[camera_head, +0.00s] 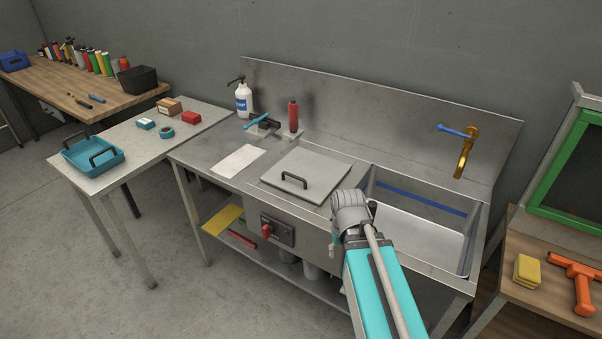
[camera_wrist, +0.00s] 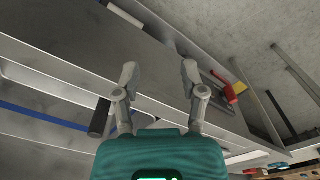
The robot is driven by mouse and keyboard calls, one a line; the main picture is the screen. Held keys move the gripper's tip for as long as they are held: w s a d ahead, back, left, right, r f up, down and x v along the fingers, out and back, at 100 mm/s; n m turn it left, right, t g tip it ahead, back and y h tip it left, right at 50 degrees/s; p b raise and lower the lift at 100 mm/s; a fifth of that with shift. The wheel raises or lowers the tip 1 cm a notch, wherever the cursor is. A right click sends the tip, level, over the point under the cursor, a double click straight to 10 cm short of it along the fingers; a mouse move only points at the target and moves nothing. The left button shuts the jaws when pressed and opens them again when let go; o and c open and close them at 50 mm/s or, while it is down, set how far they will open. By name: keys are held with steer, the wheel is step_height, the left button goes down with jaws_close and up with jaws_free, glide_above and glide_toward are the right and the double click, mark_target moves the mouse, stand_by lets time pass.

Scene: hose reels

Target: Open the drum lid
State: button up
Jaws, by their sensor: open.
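The lid (camera_head: 318,172) is a flat grey square plate, lying closed on the steel bench left of the sink basin. A black bar handle (camera_head: 294,181) stands near its front left part. In the head view my wrist is at the lid's front right corner and hides a little of that area; my fingers are mostly hidden there. In the wrist view my gripper (camera_wrist: 160,78) is open, its two fingers apart with nothing between them. The handle is not between the fingers. What lies under the lid is hidden.
The sink basin (camera_head: 420,232) and brass tap (camera_head: 466,155) are right of the lid. A red bottle (camera_head: 293,116) and white pump bottle (camera_head: 243,100) stand behind it. A control box with a red knob (camera_head: 266,231) is on the bench front. A white cloth (camera_head: 238,161) lies left.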

mark_target(295, 176)
steer(key=w+a+r+n+t+p, duration=0.1)
steer(key=w+a+r+n+p, duration=0.1)
steer(key=w, duration=0.8)
steer(key=w+a+r+n+t+y+p, duration=0.1)
steer(key=w+a+r+n+p, duration=0.2)
steer(key=w, duration=0.7)
steer(key=w+a+r+n+t+y+p, duration=0.1)
steer(key=w+a+r+n+t+p, duration=0.1)
steer(key=w+r+n+p, duration=0.3)
steer(key=w+r+p, duration=0.1)
steer(key=w+r, duration=0.2)
steer(key=w, duration=0.2)
steer(key=shift+w+a+n, duration=0.15)
steer(key=shift+a+n, duration=0.05)
steer(key=shift+n, duration=0.1)
steer(key=b+x, duration=1.2)
steer(key=x, duration=0.1)
steer(key=shift+w+a+f+b, duration=0.2)
steer(key=shift+w+f+b, duration=0.1)
jaws_close()
